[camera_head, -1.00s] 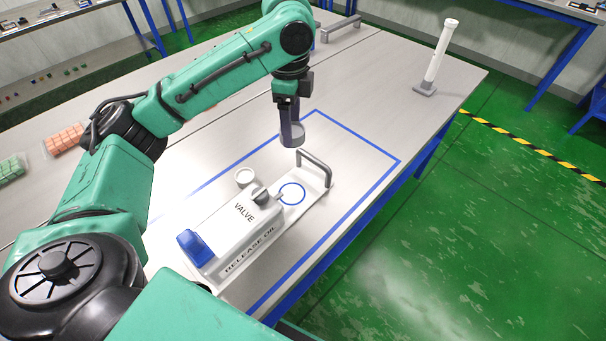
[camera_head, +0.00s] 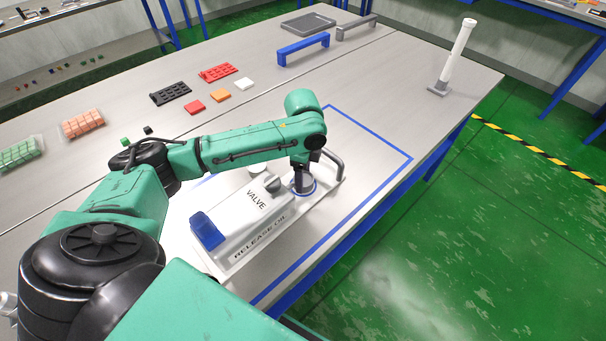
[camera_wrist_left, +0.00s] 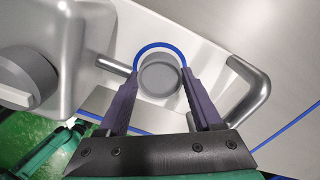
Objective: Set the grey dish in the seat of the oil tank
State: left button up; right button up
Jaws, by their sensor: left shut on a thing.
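The oil tank (camera_head: 238,225) is a white unit with a grey valve knob, a blue block at one end and a grey handle at the other. Its seat is marked by a blue ring, which shows in the left wrist view (camera_wrist_left: 160,45). My left gripper (camera_wrist_left: 160,85) is shut on the grey dish (camera_wrist_left: 160,77), one finger on each side. The dish is over the ring, with the blue arc showing around its far side. I cannot tell whether it touches the seat. In the head view my wrist partly hides the dish and ring. My right gripper is not in view.
The grey handle (camera_wrist_left: 250,95) stands close to my right-hand finger in the wrist view, and the tank's spout (camera_wrist_left: 112,65) lies close on the other side. A white post (camera_head: 457,52) stands at the table's far right. Trays and coloured blocks lie further back.

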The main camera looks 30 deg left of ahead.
pick_arm(q)
jog(key=o, duration=1.4)
jog(key=shift+c, duration=0.2)
notch_tip(320, 180, up, 12)
jog(key=shift+b, duration=0.35)
